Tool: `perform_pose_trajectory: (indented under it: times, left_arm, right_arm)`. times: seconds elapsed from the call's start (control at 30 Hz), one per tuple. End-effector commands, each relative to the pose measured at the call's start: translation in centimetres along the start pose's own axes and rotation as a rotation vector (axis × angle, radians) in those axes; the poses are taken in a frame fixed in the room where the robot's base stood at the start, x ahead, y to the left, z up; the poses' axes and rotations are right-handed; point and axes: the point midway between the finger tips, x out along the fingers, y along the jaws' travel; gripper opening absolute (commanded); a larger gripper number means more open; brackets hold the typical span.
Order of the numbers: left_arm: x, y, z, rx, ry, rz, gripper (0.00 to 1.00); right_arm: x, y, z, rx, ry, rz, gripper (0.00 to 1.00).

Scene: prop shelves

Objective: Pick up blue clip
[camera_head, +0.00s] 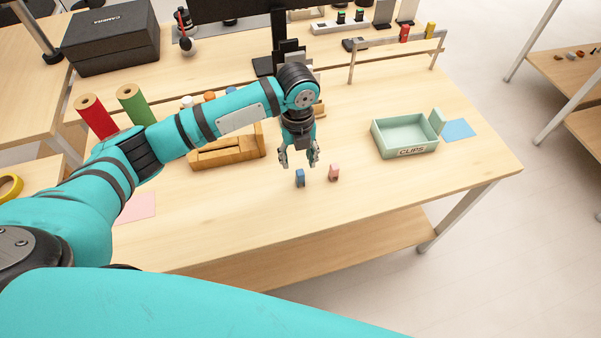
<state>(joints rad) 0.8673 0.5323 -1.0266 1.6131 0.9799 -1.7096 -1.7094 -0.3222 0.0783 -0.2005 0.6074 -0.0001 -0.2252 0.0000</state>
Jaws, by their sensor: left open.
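The blue clip (300,178) stands on the wooden table near its front edge. A pink clip (334,172) stands a little to its right. My left gripper (299,162) points down just above and behind the blue clip, with its fingers spread and nothing between them. A small gap seems to separate the fingers from the blue clip, but the exact distance is hard to tell. My right gripper is not in view; a teal arm link of mine crosses the bottom of the view.
A green tray labelled CLIPS (405,139) stands to the right, beside a blue sheet (459,130). A wooden holder (225,155) lies left behind the gripper. Red (96,116) and green (136,104) rolls stand farther left. The table around the clips is clear.

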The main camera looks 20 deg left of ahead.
Motion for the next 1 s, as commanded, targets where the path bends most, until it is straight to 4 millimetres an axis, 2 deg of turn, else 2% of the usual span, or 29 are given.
perform_pose_trajectory:
  times: [0.1,0.23,0.33,0.63,0.9,0.93,1.0]
  left_arm:
    - [1.6,0.0,0.0,-0.001,0.002,0.000,0.47]
    - [2.4,-0.1,0.0,0.000,0.000,-0.001,0.47]
    - [3.1,-0.2,0.1,-0.001,0.002,0.001,0.47]
    - [7.2,-0.6,0.4,0.000,0.001,0.001,0.47]
    - [7.7,-0.7,0.5,0.001,-0.001,-0.001,0.47]
    - [7.7,-0.7,0.5,0.000,-0.001,-0.001,0.46]
    - [7.7,-0.7,0.5,0.000,-0.001,-0.001,0.37]
  right_arm:
    - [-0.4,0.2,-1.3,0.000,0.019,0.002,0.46]
    - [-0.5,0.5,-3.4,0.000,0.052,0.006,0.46]
    - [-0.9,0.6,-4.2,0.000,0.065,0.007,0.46]
    - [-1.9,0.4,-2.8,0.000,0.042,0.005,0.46]
    - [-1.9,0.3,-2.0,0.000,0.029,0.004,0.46]
    - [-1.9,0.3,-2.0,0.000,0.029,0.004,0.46]
    - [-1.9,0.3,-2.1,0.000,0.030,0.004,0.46]
